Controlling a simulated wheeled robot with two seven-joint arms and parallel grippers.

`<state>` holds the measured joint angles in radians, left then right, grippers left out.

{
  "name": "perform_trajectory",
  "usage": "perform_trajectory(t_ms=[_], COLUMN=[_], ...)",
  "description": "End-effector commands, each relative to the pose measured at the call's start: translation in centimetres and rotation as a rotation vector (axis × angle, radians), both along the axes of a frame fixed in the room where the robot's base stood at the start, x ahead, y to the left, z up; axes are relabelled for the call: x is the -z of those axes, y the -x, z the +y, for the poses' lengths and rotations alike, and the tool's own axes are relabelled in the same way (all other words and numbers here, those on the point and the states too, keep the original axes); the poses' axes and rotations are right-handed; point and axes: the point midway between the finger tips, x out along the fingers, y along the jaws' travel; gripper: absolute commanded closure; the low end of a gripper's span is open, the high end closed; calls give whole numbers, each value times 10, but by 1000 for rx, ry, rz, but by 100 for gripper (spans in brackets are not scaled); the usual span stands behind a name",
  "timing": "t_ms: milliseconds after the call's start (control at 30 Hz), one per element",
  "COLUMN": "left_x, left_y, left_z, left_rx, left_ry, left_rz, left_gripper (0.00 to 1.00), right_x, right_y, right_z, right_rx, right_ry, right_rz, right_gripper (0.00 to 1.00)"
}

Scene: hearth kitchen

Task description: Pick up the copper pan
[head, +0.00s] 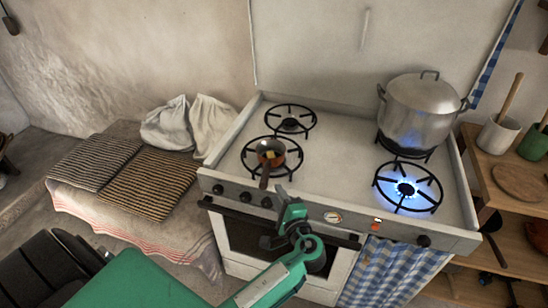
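The small copper pan (272,153) sits on the front-left burner of the white stove, with something yellowish inside. Its dark handle points toward the front edge of the stove, over the control panel. My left gripper (283,203) is in front of the stove, just below and to the right of the handle's end in the picture. It looks apart from the pan, and its fingers are too small and dark to tell whether they are open. My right gripper is out of view.
The front-right burner (406,189) is lit with a blue flame. A large lidded steel pot (419,110) stands behind it. The back-left burner (290,121) is empty. Cloth sacks (184,124) and striped cushions (146,182) lie left; a wooden shelf (499,212) stands right.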

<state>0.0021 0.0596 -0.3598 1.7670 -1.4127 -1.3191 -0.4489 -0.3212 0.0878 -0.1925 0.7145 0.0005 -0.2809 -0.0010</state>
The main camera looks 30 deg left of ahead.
Motion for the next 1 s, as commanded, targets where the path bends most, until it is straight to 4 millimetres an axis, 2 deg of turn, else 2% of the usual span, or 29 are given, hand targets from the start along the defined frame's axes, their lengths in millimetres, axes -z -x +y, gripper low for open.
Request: perform_trajectory(t_ms=[100,300,433,533,633,967,1000], left_x=[-1,1,-2,-5,-1,1,1], left_y=[-13,-23,-30,-38,-46,-51,-51], left_z=[18,31,43,56,67,74,74], left_rx=[1,1,0,-1,1,1,1], left_ry=[-2,1,-1,-2,0,2,2], left_rz=[0,1,0,0,1,1,1], left_gripper=[68,68,68,68,68,68,72], right_x=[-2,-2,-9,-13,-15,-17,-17], right_y=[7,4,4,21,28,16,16], right_z=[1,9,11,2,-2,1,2], right_rx=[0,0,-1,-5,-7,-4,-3], right_ry=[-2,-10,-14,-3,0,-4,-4], right_rz=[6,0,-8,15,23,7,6], right_gripper=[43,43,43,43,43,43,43])
